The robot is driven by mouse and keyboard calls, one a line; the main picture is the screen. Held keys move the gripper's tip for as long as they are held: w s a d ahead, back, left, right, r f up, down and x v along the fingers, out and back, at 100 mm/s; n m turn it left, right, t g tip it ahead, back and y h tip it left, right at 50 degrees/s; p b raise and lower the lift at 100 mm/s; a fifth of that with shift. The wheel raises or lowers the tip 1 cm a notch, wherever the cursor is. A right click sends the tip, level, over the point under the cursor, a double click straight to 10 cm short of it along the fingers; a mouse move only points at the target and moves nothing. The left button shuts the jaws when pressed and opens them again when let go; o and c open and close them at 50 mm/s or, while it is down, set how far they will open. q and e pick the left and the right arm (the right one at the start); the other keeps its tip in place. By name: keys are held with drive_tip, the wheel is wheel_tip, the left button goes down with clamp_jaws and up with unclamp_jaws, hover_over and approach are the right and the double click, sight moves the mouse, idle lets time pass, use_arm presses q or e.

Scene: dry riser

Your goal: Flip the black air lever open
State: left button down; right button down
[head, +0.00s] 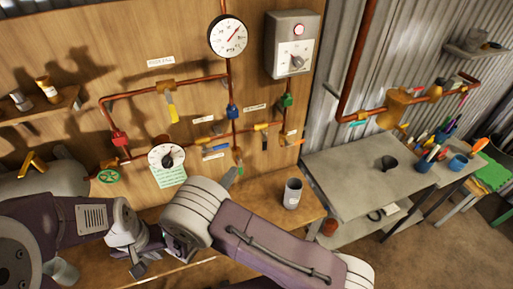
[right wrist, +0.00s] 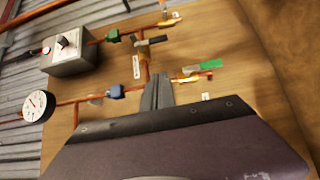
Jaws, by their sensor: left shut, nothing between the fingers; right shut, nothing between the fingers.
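The black lever (head: 264,142) hangs down from a yellow valve body on the copper pipe, right of centre on the wooden board. It points across the pipe's run. In the right wrist view, which is turned sideways, the black lever (right wrist: 155,40) shows beyond the fingers. My right gripper (head: 231,178) is shut and empty, below and left of the lever, and apart from it. Its closed fingers (right wrist: 157,92) also show in the right wrist view. My left gripper (head: 138,268) is shut and empty, low at the left, far from the lever.
A grey cup (head: 292,193) stands on the wooden bench below. A grey table (head: 350,165) is at the right.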

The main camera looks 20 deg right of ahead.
drive_tip(key=shift+w, duration=0.1)
drive_tip(key=s+d+p+x, duration=0.2)
drive_tip(key=p+x, duration=0.5)
drive_tip(key=x, duration=0.5)
drive_tip(key=shift+w+d+p, duration=0.3)
drive_tip(key=shift+d, duration=0.1)
